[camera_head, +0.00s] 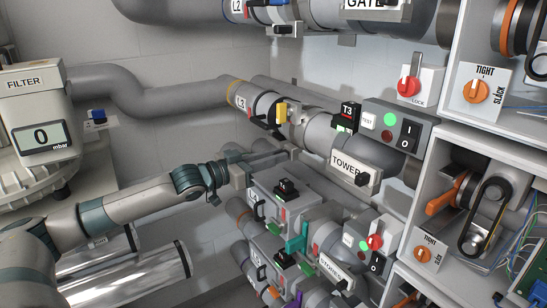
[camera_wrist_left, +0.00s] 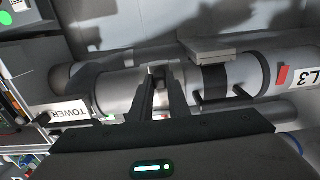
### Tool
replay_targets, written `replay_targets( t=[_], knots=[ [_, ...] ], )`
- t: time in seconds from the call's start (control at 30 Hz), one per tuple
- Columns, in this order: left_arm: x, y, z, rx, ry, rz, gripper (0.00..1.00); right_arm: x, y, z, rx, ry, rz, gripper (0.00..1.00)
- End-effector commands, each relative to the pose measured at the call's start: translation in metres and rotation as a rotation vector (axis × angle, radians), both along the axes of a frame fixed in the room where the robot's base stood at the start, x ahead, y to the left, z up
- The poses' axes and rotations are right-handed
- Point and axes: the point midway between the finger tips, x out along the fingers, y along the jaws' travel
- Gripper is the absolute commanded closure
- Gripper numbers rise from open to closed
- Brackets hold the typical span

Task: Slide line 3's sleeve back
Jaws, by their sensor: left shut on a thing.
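Line 3 is the grey pipe whose L3 label (camera_head: 241,101) shows at its left end in the head view; the label also shows in the wrist view (camera_wrist_left: 307,77). A pale grey sleeve (camera_head: 319,134) sits around it, left of the TOWER plate (camera_head: 354,170). In the wrist view the sleeve (camera_wrist_left: 118,92) is left of a dark-banded joint (camera_wrist_left: 214,82). My left gripper (camera_head: 284,155) reaches in from the lower left, just under the line. Its fingers (camera_wrist_left: 160,80) are shut on a small tab at the sleeve; the contact is partly hidden. My right gripper is out of view.
A yellow latch (camera_head: 281,112) and black handle sit beside the gripped spot. The T3 block (camera_head: 347,115) and a switch box (camera_head: 398,128) are to the right. Another line's grey housing (camera_head: 287,191) lies close below my gripper.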

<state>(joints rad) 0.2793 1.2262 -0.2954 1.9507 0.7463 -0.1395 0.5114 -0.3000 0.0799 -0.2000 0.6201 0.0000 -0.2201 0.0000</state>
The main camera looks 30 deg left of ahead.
Motion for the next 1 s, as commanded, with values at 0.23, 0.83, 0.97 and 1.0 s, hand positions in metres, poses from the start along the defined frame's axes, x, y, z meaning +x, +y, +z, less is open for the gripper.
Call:
replay_targets(
  t=[0.23, 0.83, 0.97, 1.0],
  knots=[
    [-0.012, -0.031, -0.001, -0.006, -0.001, -0.007, 1.00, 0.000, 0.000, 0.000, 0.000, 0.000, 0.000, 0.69],
    [-0.021, -0.051, -0.001, -0.002, 0.002, -0.005, 0.66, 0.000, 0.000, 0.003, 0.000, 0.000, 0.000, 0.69],
    [-0.021, -0.050, -0.001, -0.002, 0.001, -0.004, 0.66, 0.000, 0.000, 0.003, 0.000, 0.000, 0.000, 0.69],
    [-0.021, -0.050, -0.001, -0.002, 0.001, -0.003, 0.66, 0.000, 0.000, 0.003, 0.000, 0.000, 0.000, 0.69]
  ],
)
